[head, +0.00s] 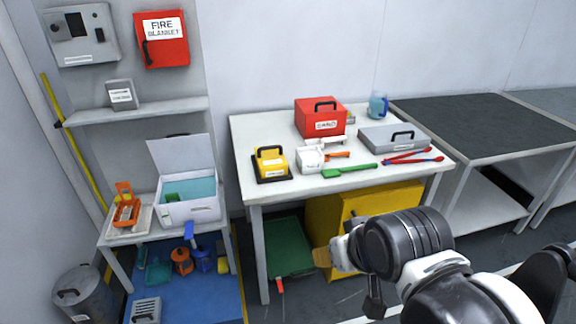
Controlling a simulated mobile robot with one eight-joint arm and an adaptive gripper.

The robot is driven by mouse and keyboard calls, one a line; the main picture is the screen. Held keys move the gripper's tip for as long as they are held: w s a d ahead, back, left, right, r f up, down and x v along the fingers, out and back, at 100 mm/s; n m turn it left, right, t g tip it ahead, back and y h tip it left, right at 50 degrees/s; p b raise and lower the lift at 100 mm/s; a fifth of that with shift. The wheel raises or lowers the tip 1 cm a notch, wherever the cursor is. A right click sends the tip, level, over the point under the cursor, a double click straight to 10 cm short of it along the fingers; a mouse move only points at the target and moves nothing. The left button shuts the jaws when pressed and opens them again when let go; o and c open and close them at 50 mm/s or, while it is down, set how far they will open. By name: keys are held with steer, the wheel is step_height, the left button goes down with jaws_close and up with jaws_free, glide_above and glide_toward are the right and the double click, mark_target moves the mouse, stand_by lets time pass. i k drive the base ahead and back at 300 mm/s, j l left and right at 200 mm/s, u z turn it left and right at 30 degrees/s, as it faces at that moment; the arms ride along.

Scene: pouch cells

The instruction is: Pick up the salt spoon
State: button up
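No label in the head view marks a salt spoon. A green long-handled scoop or spoon (350,171) lies near the front edge of the white table (300,197), and it may be the one. An orange-handled tool (337,155) lies behind it, by a white open container (311,159). Red tongs or a similar tool (413,158) lie to the right, with blue parts. My arm is at the lower right, in front of and below the tabletop. My gripper (374,302) is only partly visible at its end, apart from these tools. Its fingers cannot be made out clearly.
A red box (320,117), a grey case (394,138), a yellow box (270,162) and a blue jug (378,105) stand on the table. A yellow cabinet (370,205) is underneath. A dark-topped bench (480,125) adjoins on the right. A low stand with a white bin (190,208) is left.

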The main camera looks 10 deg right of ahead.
mark_target(326, 158)
steer(key=i+l, duration=0.4)
steer(key=l, duration=0.15)
steer(key=i+l, duration=0.8)
steer(key=l, duration=0.25)
steer(key=i+l, duration=0.4)
steer(key=l+u, duration=0.05)
steer(key=l, duration=0.05)
